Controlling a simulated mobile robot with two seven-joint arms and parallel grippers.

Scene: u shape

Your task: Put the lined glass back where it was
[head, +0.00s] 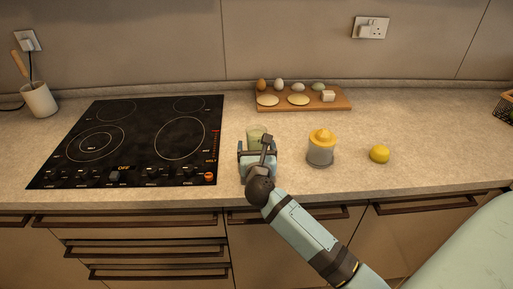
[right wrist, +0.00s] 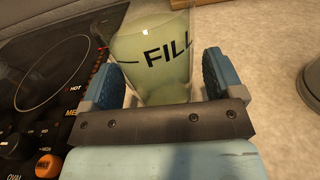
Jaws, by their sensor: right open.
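The lined glass (head: 254,132) stands on the counter just right of the cooktop. It is clear, with a dark line and the word FILL, and holds something pale green; it fills the upper middle of the right wrist view (right wrist: 155,65). My right gripper (head: 257,147) is open, with its blue finger pads on either side of the glass. In the right wrist view a small gap shows between the pads and the glass. The gripper hides the lower part of the glass in the head view. My left gripper is not in view.
The black cooktop (head: 135,140) lies left of the glass. A juicer with a yellow top (head: 322,137) and a lemon (head: 379,153) stand to the right. A wooden board (head: 283,105) with eggs and rounds lies behind.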

